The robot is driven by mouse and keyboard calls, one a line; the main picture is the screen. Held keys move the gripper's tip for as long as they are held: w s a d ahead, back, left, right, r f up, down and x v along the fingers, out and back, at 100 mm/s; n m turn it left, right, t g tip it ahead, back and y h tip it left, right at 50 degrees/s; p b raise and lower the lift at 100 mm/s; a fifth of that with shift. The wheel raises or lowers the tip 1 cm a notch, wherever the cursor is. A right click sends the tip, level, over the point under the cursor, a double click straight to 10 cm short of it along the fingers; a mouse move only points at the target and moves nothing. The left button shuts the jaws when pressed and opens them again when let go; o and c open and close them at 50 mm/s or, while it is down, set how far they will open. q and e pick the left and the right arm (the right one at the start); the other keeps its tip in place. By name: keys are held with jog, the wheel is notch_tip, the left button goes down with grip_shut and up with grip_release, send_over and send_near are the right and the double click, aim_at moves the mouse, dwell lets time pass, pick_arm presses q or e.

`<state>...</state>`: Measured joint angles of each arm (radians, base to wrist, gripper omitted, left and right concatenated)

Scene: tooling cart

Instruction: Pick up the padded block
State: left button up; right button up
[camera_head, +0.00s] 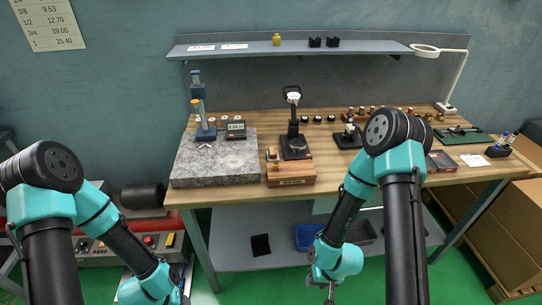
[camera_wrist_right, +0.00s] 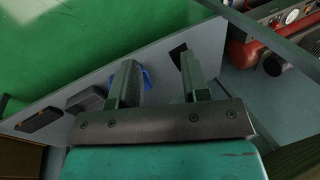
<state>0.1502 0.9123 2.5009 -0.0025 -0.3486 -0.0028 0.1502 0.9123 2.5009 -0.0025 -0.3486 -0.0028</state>
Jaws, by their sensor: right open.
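I cannot pick out the padded block with certainty. A black flat-looking square piece (camera_head: 260,245) lies on the lower shelf, and a dark patch (camera_wrist_right: 178,54) shows beyond the fingers in the right wrist view. My right gripper (camera_head: 329,291) hangs low in front of the cart, over the lower shelf. In the right wrist view its two fingers (camera_wrist_right: 158,80) are apart with nothing held between them. My left arm reaches to the bottom edge of the head view, and its fingers are out of the picture.
The lower shelf (camera_head: 230,262) also holds a blue tray (camera_head: 308,236) and a dark grey bin (camera_head: 361,233). The wooden top (camera_head: 345,185) above carries a granite plate (camera_head: 215,160), a wooden box (camera_head: 291,172), gauges and a lamp. A red machine (camera_head: 150,240) stands at left. Green floor is clear in front.

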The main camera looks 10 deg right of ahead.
jog(key=shift+o, duration=0.4)
jog(key=o, duration=1)
